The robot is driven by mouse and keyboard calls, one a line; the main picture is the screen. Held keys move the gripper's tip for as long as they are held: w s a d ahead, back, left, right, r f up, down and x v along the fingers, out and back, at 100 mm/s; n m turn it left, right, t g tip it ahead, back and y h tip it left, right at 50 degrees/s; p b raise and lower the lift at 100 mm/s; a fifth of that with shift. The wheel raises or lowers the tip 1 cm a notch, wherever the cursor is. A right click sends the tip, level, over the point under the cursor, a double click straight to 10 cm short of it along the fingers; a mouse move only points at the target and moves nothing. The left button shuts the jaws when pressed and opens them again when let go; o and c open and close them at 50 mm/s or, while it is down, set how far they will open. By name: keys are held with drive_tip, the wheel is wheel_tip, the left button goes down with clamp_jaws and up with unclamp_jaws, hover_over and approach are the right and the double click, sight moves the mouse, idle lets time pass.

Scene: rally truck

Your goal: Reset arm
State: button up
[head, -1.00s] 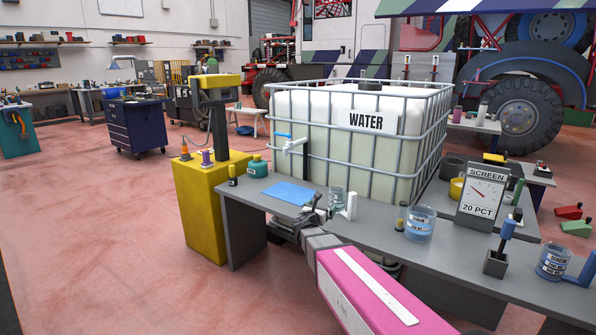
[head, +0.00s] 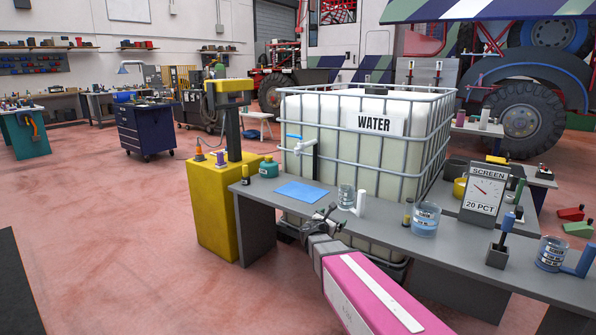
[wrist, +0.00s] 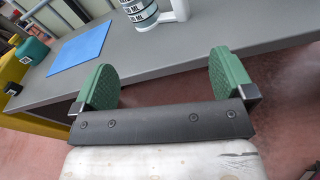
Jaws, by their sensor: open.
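My gripper (head: 330,213) is at the front edge of the grey bench (head: 400,234), at the end of my pink arm. In the wrist view my gripper (wrist: 164,84) has its two green pads spread wide apart with nothing between them.
A caged white water tank (head: 350,150) stands behind the bench, with a tap (head: 300,143). A yellow pedestal (head: 213,210) is at the bench's left end. A larger beaker (head: 425,220) and a dial sign (head: 484,192) stand to the right. Open floor lies left.

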drive_tip(key=s+d+f+m+g+y, duration=0.1)
drive_tip(key=s+d+f+m+g, duration=0.4)
drive_tip(key=s+m, duration=0.25)
drive_tip(key=s+d+f+m+g+y, duration=0.1)
drive_tip(key=s+d+f+m+g, duration=0.4)
drive_tip(key=m, duration=0.3)
drive_tip(key=s+a+f+m+g+y, duration=0.2)
drive_tip(key=s+m+y, duration=0.1)
drive_tip(key=s+m, duration=0.2)
drive_tip(key=s+a+f+m+g+y, duration=0.2)
drive_tip(key=s+a+m+y, duration=0.1)
drive_tip(key=s+m, duration=0.3)
drive_tip(key=s+y, duration=0.1)
drive_tip(key=s, duration=0.1)
drive_tip(key=shift+s+y, duration=0.3)
drive_tip(key=shift+s, duration=0.1)
drive_tip(key=shift+m, duration=0.25)
